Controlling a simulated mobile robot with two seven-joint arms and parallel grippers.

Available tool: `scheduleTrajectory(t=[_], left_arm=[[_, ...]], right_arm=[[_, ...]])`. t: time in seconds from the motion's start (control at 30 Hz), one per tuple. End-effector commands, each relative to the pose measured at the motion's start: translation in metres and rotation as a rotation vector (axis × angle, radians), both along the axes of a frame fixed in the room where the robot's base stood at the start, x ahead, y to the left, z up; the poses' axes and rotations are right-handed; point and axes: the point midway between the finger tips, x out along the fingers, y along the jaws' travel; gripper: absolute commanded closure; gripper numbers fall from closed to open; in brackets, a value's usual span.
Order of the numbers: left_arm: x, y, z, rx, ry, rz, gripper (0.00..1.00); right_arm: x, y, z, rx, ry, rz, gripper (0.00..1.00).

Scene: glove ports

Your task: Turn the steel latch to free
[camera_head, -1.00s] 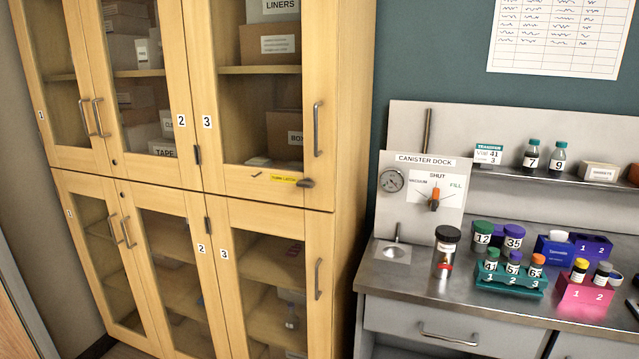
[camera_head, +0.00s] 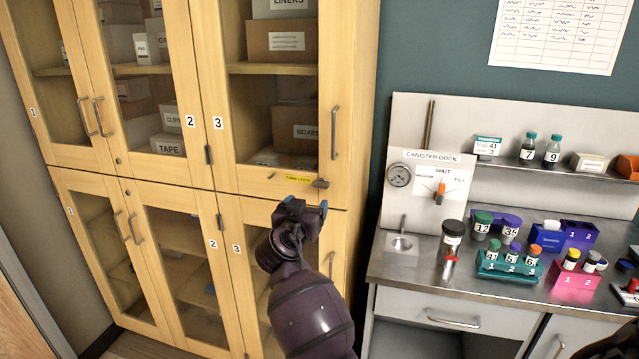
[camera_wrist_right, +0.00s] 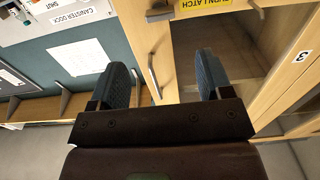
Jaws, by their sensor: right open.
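The steel latch (camera_head: 321,183) is a small dark lever on the bottom rail of upper cabinet door 3, right of a yellow "turn latch" label (camera_head: 297,179). In the right wrist view the latch (camera_wrist_right: 158,14) shows near the top edge, beside the label (camera_wrist_right: 204,5). My right gripper (camera_head: 307,203) is open and empty, its blue-grey fingertips just below the latch in the head view. In the wrist view the two fingers (camera_wrist_right: 165,82) are wide apart, and the latch is not between them. My left gripper is out of view.
Upper door 3 has a vertical bar handle (camera_head: 335,132), also in the wrist view (camera_wrist_right: 153,76). The lower door's handle (camera_head: 331,266) is beside my right arm. A steel counter (camera_head: 405,271) at right carries a canister dock (camera_head: 430,185), canisters and vial racks.

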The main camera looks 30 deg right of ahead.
Motion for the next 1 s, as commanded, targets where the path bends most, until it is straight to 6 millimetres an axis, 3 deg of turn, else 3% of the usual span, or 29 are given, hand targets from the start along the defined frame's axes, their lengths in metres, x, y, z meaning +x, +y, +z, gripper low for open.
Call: scheduleTrajectory(t=[0.6, 1.0], left_arm=[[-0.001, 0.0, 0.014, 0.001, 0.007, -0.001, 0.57], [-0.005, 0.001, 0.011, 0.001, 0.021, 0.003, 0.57]], right_arm=[[0.057, -0.067, 0.001, -0.003, 0.002, -0.001, 0.28], [0.069, -0.081, 0.0, -0.001, 0.001, 0.0, 0.28]])
